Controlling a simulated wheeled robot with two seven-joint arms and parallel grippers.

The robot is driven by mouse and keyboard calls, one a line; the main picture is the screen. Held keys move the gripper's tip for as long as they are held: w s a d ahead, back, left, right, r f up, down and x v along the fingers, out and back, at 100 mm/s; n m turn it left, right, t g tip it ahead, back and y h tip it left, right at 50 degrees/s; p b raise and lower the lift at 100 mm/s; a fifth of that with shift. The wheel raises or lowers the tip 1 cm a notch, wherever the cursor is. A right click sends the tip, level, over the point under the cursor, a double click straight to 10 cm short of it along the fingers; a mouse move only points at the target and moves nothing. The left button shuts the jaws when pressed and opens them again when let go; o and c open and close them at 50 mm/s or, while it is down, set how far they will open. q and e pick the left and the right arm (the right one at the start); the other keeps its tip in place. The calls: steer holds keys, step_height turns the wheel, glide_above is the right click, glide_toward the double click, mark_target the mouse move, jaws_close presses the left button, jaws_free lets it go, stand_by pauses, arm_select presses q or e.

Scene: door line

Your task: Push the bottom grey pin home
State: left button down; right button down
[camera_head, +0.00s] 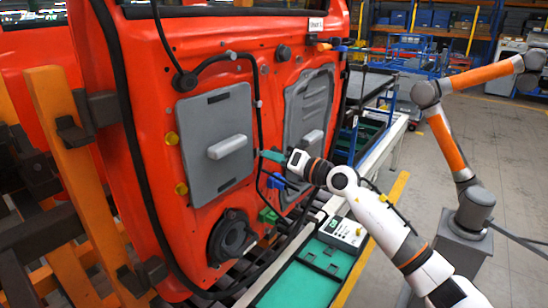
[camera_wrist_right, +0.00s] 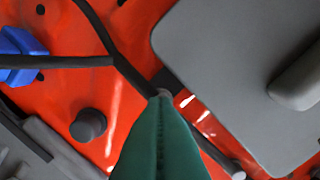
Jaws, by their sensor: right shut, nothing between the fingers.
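The red door panel (camera_head: 210,90) stands upright with a black cable running down it beside a grey cover plate (camera_head: 215,135). My right gripper (camera_head: 264,154) is shut, and its green fingertips (camera_wrist_right: 163,98) point at the cable line by the plate's edge. The bottom grey pin (camera_wrist_right: 165,93) shows as a small grey head right at the fingertips, mostly hidden by them; I cannot tell whether they touch. Another grey pin (camera_head: 258,103) sits higher on the cable and also shows in the wrist view (camera_wrist_right: 238,175). My left gripper is not in view.
A blue connector (camera_head: 276,182) and a green one (camera_head: 268,215) sit below my gripper. A dark round knob (camera_wrist_right: 88,125) sticks out of the door close by. An orange and grey robot arm (camera_head: 445,140) stands at the right, with open floor beyond.

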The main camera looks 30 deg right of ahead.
steer(key=shift+w+a, duration=0.15)
steer(key=shift+w, duration=0.35)
stand_by(0.8)
steer(key=shift+s, duration=0.1)
steer(key=v, duration=0.7)
stand_by(0.3)
